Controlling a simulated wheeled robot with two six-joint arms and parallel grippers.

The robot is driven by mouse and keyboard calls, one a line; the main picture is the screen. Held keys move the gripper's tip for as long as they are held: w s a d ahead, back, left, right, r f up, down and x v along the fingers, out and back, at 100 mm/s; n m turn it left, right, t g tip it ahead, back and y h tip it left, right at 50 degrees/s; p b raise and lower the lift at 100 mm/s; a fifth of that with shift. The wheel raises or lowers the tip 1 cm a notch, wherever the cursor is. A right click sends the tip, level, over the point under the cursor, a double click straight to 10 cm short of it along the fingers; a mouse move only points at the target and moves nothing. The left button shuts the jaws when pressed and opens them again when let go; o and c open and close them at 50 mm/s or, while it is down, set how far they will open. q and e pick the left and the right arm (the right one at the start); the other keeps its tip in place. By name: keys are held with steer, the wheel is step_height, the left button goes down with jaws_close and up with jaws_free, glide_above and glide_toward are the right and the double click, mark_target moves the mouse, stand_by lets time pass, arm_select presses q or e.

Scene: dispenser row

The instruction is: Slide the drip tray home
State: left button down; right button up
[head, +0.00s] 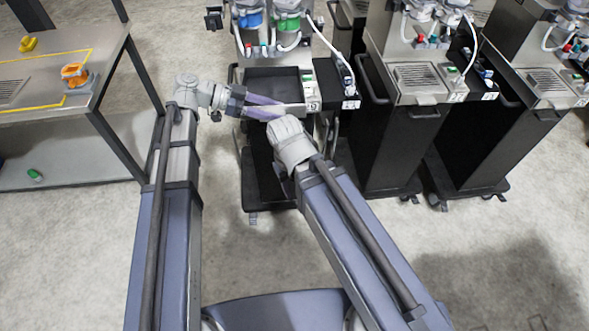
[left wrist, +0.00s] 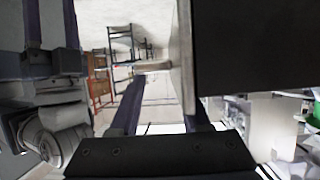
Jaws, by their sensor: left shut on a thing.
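The drip tray (head: 272,82) shows in the head view as a dark, shallow box with a pale front edge, low on the leftmost dispenser. My left gripper (head: 272,106) reaches in from the left, its purple fingers shut at the tray's front. In the left wrist view, a pale handle (left wrist: 152,66) joins a pale panel with a large dark body (left wrist: 250,45) behind it, between my left fingers (left wrist: 160,115). The fingers partly cover the tray's front. My right arm's wrist stands just below the tray in the head view, and its fingers are hidden.
Other dispensers stand to the right on black carts, with slatted drip trays (head: 417,77). A dark side shelf (head: 334,84) adjoins the leftmost dispenser. A table (head: 105,60) with an orange item (head: 75,75) stands at left. The near floor is clear.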

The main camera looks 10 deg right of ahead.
arm_select(q)
steer(key=shift+s+d+f, duration=0.1)
steer(key=shift+s+d, duration=0.1)
steer(key=shift+d, duration=0.1)
steer(key=shift+s+d+f+b, duration=0.1)
steer(key=shift+s+f+b, duration=0.1)
steer(key=shift+f+b, duration=0.2)
steer(key=s+a+f+b, duration=0.1)
steer(key=s+f+b, duration=0.7)
steer(key=f+b, duration=0.2)
steer(key=shift+a+n+t, duration=0.3)
steer(key=shift+a+t, duration=0.1)
arm_select(e)
step_height(320, 180, down, 11)
steer(key=shift+s+d, duration=0.2)
steer(key=shift+d, duration=0.15)
arm_select(q)
steer(key=shift+w, duration=0.15)
steer(key=w, duration=1.6)
steer(key=shift+w+f+b, duration=0.35)
steer(key=shift+f+b, duration=0.05)
steer(key=shift+b, duration=0.05)
arm_select(e)
steer(key=shift+f, duration=0.4)
arm_select(q)
steer(key=shift+d, duration=0.1)
